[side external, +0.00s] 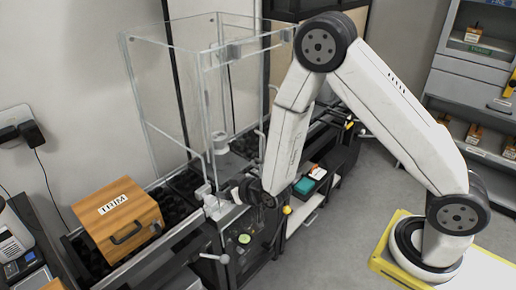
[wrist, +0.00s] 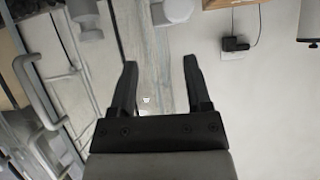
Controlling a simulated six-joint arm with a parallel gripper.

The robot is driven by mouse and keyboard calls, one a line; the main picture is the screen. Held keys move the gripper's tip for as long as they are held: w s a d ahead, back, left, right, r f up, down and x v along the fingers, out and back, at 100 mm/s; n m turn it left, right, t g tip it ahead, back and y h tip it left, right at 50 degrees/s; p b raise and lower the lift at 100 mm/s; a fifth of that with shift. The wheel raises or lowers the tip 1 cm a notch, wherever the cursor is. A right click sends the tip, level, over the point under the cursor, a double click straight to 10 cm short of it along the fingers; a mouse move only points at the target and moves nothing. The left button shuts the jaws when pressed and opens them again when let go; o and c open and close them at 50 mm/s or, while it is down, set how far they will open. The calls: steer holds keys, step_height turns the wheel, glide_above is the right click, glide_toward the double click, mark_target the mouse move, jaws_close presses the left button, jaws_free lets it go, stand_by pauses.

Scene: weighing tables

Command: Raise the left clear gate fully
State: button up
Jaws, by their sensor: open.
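A tall clear enclosure (side external: 165,85) with thin, pale edges stands over the dark roller track in the side external view. Its clear panels overlap, so I cannot tell which is the left gate or how high it sits. White fittings (side external: 208,197) sit low at its near edge. My gripper (side external: 240,197) is low beside these fittings, partly hidden by my wrist. In the wrist view my gripper (wrist: 160,62) is open, with nothing between its fingers. A pale bar handle (wrist: 38,92) lies to the left of the fingers, apart from them.
A wooden box (side external: 118,220) with a dark handle and a white label sits on the track at left. A green-topped item (side external: 304,186) lies on a shelf right of my gripper. Shelving (side external: 480,95) stands at far right.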

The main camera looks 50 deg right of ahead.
mark_target(212, 201)
steer(key=f+t, duration=0.1)
steer(key=a+f+t, duration=0.1)
steer(key=f+t, duration=0.1)
steer(key=a+f+t, duration=0.1)
steer(key=f, duration=0.1)
steer(key=shift+s+t, duration=0.25)
steer(key=shift+t, duration=0.05)
steer(key=shift+s+a+f+n+t, duration=0.3)
steer(key=shift+s+f+t, duration=0.2)
steer(key=shift+s+t, duration=0.2)
steer(key=shift+w, duration=0.1)
steer(key=shift+w, duration=3.8)
jaws_close()
